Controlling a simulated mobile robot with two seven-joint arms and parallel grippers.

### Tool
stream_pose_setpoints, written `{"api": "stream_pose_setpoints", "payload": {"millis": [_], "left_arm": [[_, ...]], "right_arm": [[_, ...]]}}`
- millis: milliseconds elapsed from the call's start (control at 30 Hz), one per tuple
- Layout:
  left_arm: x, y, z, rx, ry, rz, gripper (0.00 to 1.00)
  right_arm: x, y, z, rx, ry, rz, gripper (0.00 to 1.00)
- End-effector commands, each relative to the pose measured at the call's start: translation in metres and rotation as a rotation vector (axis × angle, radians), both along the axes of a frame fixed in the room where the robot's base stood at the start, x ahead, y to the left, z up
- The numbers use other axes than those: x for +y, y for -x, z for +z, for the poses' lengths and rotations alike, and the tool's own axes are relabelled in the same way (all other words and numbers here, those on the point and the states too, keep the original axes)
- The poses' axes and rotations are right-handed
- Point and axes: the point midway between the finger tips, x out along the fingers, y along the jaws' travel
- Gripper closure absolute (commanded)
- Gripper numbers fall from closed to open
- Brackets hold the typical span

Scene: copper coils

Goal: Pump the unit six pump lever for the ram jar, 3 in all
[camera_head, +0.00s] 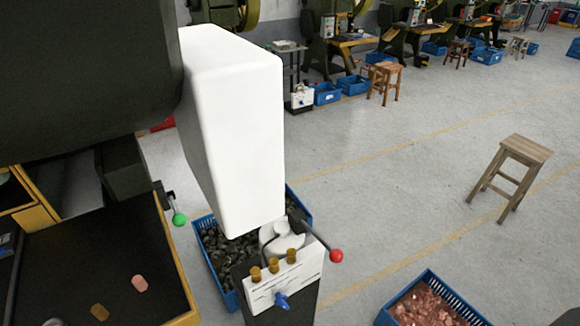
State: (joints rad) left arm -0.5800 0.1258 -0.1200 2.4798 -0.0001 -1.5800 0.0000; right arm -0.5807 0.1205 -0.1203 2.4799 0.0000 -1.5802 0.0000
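A lubrication pump unit (289,277) with a white front stands on a dark post at the lower middle. Its black lever ends in a red ball (336,256) that sticks out to the right. A whitish rounded jar (277,240) sits on top, partly hidden by a large white block. Several brass fittings (273,265) line the front edge, with a blue handle (282,300) below. I cannot read a unit number or tell which line feeds the ram jar. Neither of my grippers is in view.
The large white block (236,120) hangs close above the pump. A dark table (70,275) with a green-ball lever (179,219) is at left. Blue crates (215,262) stand behind the pump and at lower right (455,300). A wooden stool (525,150) stands on open floor.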

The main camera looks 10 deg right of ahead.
Motion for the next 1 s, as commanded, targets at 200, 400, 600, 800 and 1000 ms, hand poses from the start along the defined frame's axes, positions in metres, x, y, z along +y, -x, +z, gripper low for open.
{"api": "stream_pose_setpoints", "payload": {"millis": [200, 400, 600, 800, 1000], "left_arm": [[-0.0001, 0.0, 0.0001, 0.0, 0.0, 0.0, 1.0], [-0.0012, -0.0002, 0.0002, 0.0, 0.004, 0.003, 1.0], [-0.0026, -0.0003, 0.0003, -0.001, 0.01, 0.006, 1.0], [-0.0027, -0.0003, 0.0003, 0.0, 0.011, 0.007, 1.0], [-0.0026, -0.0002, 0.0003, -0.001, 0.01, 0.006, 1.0]], "right_arm": [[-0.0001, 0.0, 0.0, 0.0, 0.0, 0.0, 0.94], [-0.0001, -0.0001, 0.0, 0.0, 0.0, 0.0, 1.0], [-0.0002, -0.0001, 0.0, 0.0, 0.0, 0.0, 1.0], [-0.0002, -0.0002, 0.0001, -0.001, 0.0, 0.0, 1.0], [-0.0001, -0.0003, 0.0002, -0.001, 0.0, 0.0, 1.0]]}}
